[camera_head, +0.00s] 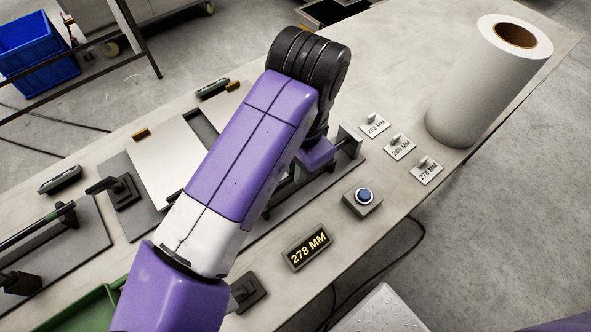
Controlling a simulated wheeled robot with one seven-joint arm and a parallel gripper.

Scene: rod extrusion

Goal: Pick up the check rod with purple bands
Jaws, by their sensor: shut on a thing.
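No check rod with purple bands shows clearly in the head view. My purple arm crosses the middle of the picture and hides much of the bench fixture. The end of my arm bends down behind its black wrist joint, and my gripper (316,154) is low over the fixture (349,141) at the bench's middle. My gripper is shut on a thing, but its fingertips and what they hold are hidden. A dark rod (35,228) lies across holders at the far left and shows no purple bands.
On the bench (395,75) are a white roll (470,85), a blue button box (363,198), a "278 MM" display (307,247) and pegs with tags (400,148) reading 282, 280 and 278 MM. A green bin (95,308) is at lower left.

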